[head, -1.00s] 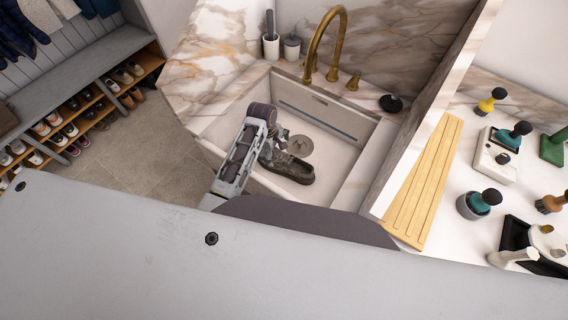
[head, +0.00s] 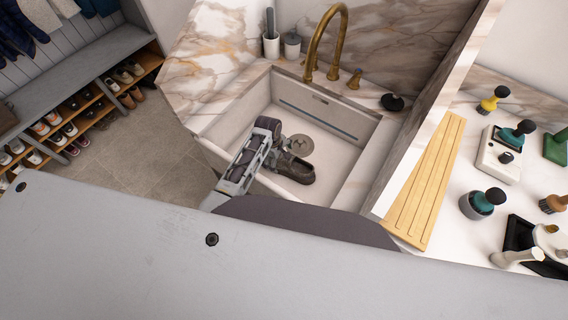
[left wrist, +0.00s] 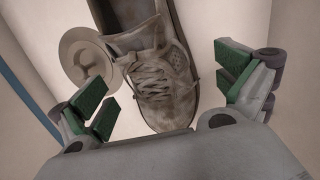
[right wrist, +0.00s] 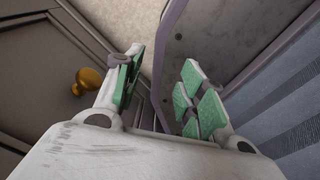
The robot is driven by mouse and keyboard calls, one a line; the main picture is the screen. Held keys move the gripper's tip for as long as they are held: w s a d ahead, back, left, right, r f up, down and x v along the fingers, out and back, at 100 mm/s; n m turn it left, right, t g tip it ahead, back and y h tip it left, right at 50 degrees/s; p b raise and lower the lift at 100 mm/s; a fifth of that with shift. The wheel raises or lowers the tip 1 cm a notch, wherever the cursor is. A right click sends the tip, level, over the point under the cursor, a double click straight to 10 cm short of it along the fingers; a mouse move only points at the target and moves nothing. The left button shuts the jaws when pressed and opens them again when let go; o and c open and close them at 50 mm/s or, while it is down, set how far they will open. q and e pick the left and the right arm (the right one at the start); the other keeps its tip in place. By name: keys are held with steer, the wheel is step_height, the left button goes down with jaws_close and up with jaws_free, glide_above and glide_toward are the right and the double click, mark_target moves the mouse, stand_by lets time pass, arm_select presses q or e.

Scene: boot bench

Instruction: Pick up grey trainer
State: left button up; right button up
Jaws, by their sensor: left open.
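The grey trainer (head: 298,170) lies in the sink near the drain, sole down. In the left wrist view the trainer (left wrist: 158,85) shows its laces and tongue, with the toe toward my gripper's palm. My left gripper (left wrist: 163,86) is open, with one finger on each side of the trainer in that view and gaps between fingers and shoe. In the head view my left gripper (head: 274,150) is at the trainer's left and partly hides it. My right gripper (right wrist: 165,88) is open and empty, away from the trainer; it is not in the head view.
The sink (head: 350,135) has raised walls around the trainer. A brass tap (head: 343,40) arches over its back. A drain (head: 299,144) lies beside the shoe. A wooden drainboard (head: 428,180) and several brushes are at the right. A brass knob (right wrist: 88,80) is near my right gripper.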

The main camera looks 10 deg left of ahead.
arm_select(q)
steer(key=shift+f, duration=0.4)
arm_select(e)
steer(key=shift+w+d, duration=0.2)
steer(key=shift+d, duration=0.75)
steer(key=shift+a, duration=0.15)
arm_select(q)
steer(key=shift+d+f, duration=0.1)
steer(key=shift+f, duration=0.15)
steer(key=shift+w+d+f, duration=0.1)
steer(key=shift+d+f, duration=0.15)
steer(key=shift+f, duration=0.2)
steer(key=shift+w+d+f, duration=0.1)
steer(key=shift+d+f, duration=0.1)
steer(key=shift+f, duration=0.25)
steer(key=shift+d+f+b, duration=0.2)
steer(key=shift+f+b, duration=0.15)
steer(key=shift+f, duration=0.4)
steer(key=shift+w+d+f, duration=0.1)
steer(key=shift+f, duration=0.5)
arm_select(e)
steer(key=shift+f, duration=0.5)
arm_select(q)
steer(key=shift+c, duration=0.3)
arm_select(e)
steer(key=shift+w, duration=0.2)
